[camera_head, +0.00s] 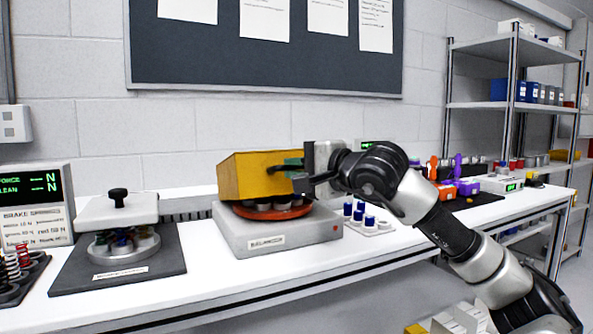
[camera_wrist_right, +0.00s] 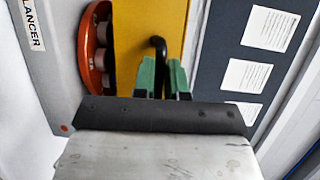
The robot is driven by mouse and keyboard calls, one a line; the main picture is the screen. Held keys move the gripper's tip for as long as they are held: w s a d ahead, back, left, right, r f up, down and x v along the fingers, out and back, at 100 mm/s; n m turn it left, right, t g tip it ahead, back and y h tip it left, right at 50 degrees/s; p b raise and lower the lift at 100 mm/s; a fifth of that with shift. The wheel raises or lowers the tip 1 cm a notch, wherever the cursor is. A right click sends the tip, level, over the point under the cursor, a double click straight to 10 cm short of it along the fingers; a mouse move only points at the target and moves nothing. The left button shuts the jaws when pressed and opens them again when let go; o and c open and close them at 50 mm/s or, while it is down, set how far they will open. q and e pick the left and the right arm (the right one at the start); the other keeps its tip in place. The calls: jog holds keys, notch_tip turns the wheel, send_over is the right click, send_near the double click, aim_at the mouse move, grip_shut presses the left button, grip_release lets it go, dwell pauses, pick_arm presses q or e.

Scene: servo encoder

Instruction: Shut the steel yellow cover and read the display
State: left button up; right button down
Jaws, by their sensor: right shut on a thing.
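The yellow cover (camera_head: 248,178) sits tilted above an orange ring (camera_head: 270,211) holding several dark cylinders, on a grey machine (camera_head: 285,236). The cylinders show below its lower edge, so it is not fully down. My right gripper (camera_head: 293,164) is at the cover's right side. In the right wrist view its green fingers (camera_wrist_right: 163,75) are shut on the black handle (camera_wrist_right: 159,47) of the yellow cover (camera_wrist_right: 132,45). A green-lit display (camera_head: 370,146) shows behind my right arm, mostly hidden and unreadable. My left gripper is out of view.
Left of the machine stand a white-lidded device (camera_head: 117,208) and a unit with green readouts (camera_head: 25,187). Blue-capped vials (camera_head: 358,212) stand close to the machine's right side. A shelf rack (camera_head: 513,70) is at the right. The bench's front strip (camera_head: 250,280) is clear.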

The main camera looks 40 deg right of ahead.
dwell(0.4)
jog(key=c, duration=1.2)
grip_release()
jog(key=shift+o, duration=0.2)
